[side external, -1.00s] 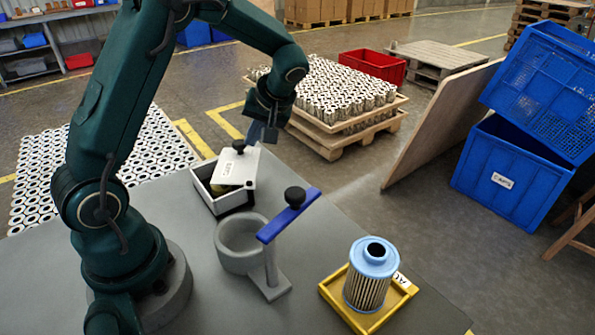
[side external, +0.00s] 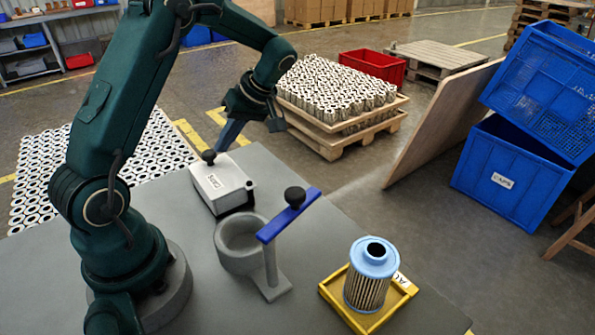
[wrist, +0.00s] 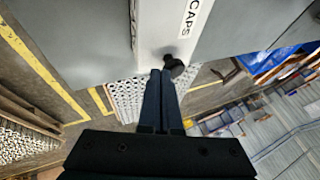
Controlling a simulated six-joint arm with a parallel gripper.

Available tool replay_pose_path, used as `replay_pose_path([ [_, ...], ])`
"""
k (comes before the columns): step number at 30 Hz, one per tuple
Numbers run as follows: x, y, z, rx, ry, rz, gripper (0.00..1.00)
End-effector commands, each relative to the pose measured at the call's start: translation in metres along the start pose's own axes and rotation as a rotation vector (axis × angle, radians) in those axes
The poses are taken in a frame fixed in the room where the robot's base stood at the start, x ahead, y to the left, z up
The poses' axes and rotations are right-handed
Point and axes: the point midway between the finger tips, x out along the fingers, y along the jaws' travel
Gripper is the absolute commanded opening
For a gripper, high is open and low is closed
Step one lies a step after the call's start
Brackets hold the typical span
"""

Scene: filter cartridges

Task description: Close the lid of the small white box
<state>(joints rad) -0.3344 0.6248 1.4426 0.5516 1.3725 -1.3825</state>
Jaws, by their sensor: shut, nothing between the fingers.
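In the wrist view, the shut fingertips (wrist: 160,72) point at the box, just left of the knob (wrist: 173,64), with the CAPS label (wrist: 188,18) above.
A grey ring holder (side external: 236,264) with a blue, black-knobbed arm (side external: 280,222) stands in front of the box. A blue-topped filter cartridge (side external: 368,285) sits on a yellow tray (side external: 397,308) at right. The table's far edge is close behind the box.

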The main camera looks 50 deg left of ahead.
Motion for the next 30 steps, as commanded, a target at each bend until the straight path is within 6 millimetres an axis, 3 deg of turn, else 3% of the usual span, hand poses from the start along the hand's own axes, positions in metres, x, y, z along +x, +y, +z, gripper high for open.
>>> replay_pose_path([
  [17,-0.001,-0.001,0.000,-0.009,-0.004,-0.004,0.00],
  [30,-0.047,0.000,0.000,-0.008,-0.003,-0.002,0.00],
])
